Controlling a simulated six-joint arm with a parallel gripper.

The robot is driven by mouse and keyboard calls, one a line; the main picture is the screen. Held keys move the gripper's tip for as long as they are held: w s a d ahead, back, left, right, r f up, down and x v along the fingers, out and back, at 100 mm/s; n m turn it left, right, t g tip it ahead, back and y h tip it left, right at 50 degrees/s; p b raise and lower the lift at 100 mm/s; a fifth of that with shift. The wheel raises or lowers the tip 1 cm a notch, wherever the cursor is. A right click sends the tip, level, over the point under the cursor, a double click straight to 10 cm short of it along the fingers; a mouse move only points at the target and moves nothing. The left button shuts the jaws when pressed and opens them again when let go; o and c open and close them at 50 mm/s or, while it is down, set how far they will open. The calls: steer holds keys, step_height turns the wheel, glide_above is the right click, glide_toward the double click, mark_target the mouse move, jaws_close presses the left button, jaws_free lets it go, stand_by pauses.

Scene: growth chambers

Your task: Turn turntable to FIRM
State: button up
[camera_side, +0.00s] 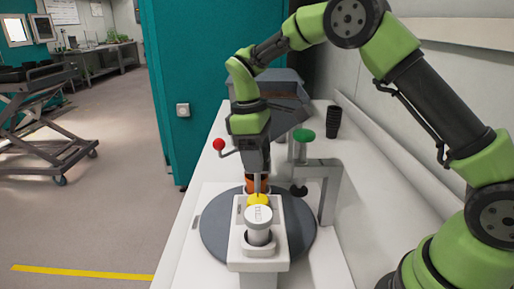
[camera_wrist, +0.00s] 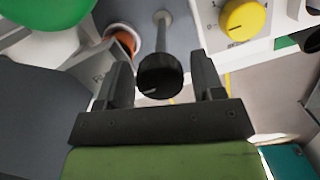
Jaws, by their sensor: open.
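A dark grey round turntable (camera_side: 213,232) lies on the white bench under a white fixture (camera_side: 257,266). My gripper (camera_side: 257,182) points down just behind the yellow knob (camera_side: 258,199), near an orange pot (camera_side: 251,184). In the wrist view my gripper (camera_wrist: 162,63) is open. A black knob (camera_wrist: 160,80) with a white pointer line shows between its fingers; I cannot tell whether they touch.
The yellow knob (camera_wrist: 243,18) sits on a white panel with small marks. A white capped cylinder (camera_side: 258,225) stands at the fixture's front. A red ball lever (camera_side: 219,144) is left of my gripper, and a green knob (camera_side: 303,135) and grey bracket (camera_side: 328,195) are right.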

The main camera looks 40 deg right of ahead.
steer(key=c, duration=0.6)
steer(key=m, duration=0.4)
steer(key=shift+y, duration=0.4)
steer(key=shift+m, duration=1)
steer(key=shift+m+y, duration=0.3)
steer(key=shift+m, duration=0.9)
steer(key=m, duration=0.3)
steer(key=shift+m+y, duration=0.3)
